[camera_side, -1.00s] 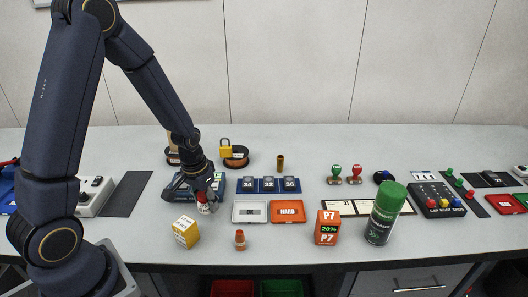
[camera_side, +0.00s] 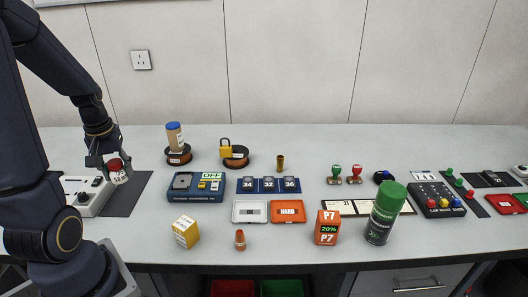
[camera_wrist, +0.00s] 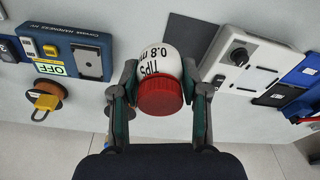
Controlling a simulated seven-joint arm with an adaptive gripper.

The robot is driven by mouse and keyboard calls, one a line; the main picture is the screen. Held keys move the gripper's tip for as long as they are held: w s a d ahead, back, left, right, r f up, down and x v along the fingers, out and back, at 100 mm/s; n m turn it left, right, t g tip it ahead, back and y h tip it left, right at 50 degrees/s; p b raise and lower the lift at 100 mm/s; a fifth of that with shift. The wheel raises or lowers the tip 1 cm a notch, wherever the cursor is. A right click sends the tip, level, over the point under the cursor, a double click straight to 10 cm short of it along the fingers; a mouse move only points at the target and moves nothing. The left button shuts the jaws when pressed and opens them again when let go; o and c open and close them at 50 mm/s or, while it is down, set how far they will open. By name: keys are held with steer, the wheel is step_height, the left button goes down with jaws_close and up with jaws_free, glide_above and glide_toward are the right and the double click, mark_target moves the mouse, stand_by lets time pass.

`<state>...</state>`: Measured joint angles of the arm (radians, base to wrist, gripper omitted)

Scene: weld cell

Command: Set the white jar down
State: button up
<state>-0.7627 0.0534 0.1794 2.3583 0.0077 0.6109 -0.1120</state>
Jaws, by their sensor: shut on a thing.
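The white jar (camera_side: 119,177) has a red lid and a black label reading "TIPS 0.8" in the wrist view (camera_wrist: 157,60). My gripper (camera_side: 108,162) is shut on it, with one finger on each side, as the wrist view (camera_wrist: 158,88) shows. The jar is held tilted in the side view, over or near the dark grey mat (camera_side: 125,196) at the left of the bench. I cannot tell whether its base touches the mat.
A white box with a black knob (camera_side: 84,192) stands just left of the mat. A yellow box (camera_side: 186,232) stands near the front edge.

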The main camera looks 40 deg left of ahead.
steer(key=shift+s+a, duration=0.15)
steer(key=shift+a, duration=0.3)
steer(key=w+a+f, duration=0.4)
steer(key=w+a, duration=0.1)
steer(key=w, duration=0.1)
glide_above(151, 185)
steer(key=f, duration=0.5)
steer(key=shift+s+d+f, duration=0.15)
steer(key=shift+s+d, duration=0.05)
steer(key=shift+s, duration=0.05)
steer(key=shift+w+a+f, duration=0.15)
steer(key=shift+f, duration=1.6)
steer(key=shift+f, duration=0.55)
steer(key=o, duration=1.2)
